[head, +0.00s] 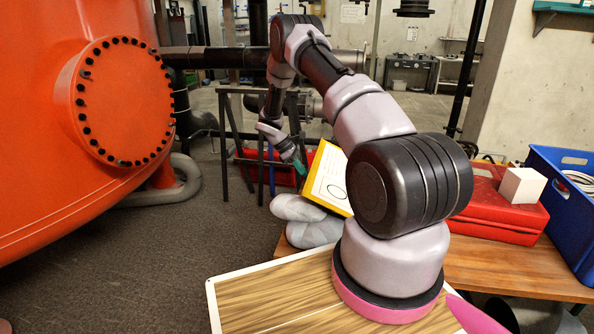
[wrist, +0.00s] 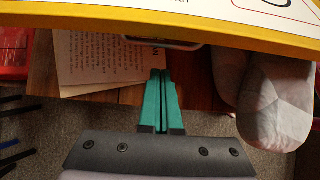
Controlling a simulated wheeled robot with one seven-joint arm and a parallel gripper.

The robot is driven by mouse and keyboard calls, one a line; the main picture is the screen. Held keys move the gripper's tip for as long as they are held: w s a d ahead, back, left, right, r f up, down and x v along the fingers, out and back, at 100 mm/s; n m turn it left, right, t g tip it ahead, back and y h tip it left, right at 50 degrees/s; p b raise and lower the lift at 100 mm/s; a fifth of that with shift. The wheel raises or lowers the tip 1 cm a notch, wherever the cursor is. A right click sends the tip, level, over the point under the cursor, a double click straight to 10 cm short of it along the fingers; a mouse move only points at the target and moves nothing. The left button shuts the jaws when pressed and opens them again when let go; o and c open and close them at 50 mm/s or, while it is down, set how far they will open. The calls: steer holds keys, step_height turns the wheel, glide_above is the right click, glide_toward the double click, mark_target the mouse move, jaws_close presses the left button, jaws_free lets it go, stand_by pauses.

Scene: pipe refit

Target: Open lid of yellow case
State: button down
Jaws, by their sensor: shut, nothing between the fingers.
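The yellow case (head: 327,178) has a white label with a dark circle and stands left of my arm's base in the head view. Its labelled face is tilted, and my arm hides its right part. In the wrist view the yellow edge of the labelled panel (wrist: 215,35) crosses the top, with a pale handle-like loop (wrist: 165,42) under it. My gripper (wrist: 159,73) has teal fingers, shut and empty, with the tips just short of this edge. In the head view my gripper (head: 299,166) is at the panel's left side. I cannot tell whether it touches.
Grey rounded objects (head: 302,218) lie at the bench edge beside the case. A printed sheet (wrist: 95,62) lies below the panel edge. A red toolbox (head: 490,215) bearing a white block (head: 521,185) and a blue crate (head: 570,215) stand right. An orange tank (head: 60,130) is left.

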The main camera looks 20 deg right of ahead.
steer(key=shift+s+d+r, duration=0.2)
steer(key=shift+d+r, duration=0.1)
steer(key=shift+r, duration=0.25)
steer(key=shift+s+d+r, duration=0.2)
steer(key=shift+d+r, duration=0.1)
steer(key=shift+r, duration=0.25)
step_height(320, 180, up, 8)
steer(key=t+y, duration=0.3)
steer(key=y, duration=0.1)
glide_above(321, 165)
steer(key=shift+w+a, duration=0.1)
steer(key=shift+a, duration=0.15)
steer(key=shift+s+d+r, duration=0.2)
steer(key=shift+r, duration=0.25)
steer(key=shift+s+d+r+g, duration=0.25)
steer(key=shift+d+r+g, duration=0.05)
steer(key=shift+d+r, duration=0.15)
steer(key=shift+r, duration=0.1)
